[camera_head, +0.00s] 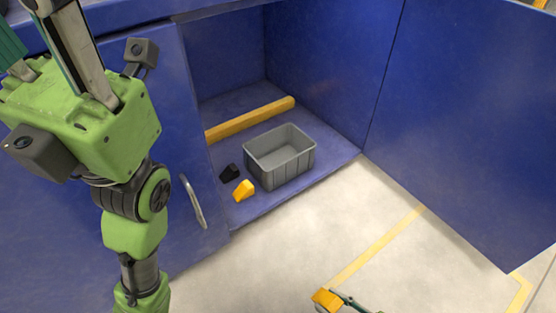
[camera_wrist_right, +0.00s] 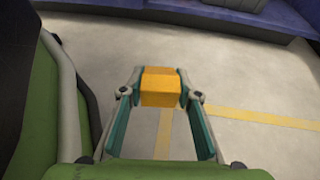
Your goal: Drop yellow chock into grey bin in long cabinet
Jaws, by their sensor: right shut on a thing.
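A yellow chock (camera_head: 326,299) is held at the fingertips of my right gripper (camera_head: 334,297), at the bottom of the head view. In the right wrist view, the chock (camera_wrist_right: 161,90) sits between the two fingertips of that gripper (camera_wrist_right: 160,92), above the pale floor. The open grey bin (camera_head: 280,170) stands on the cabinet (camera_head: 285,203) floor near its front edge and looks empty. The held chock is outside the cabinet, apart from the bin. My left gripper (camera_head: 45,45) is raised at the upper left, and its fingertips are out of frame.
A second yellow chock (camera_head: 244,190) and a black chock (camera_head: 229,173) lie left of the bin. A long yellow bar (camera_head: 250,119) lies behind it. A blue door (camera_head: 460,120) stands open at right; a closed one (camera_head: 180,215) has a handle. The floor in front is clear.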

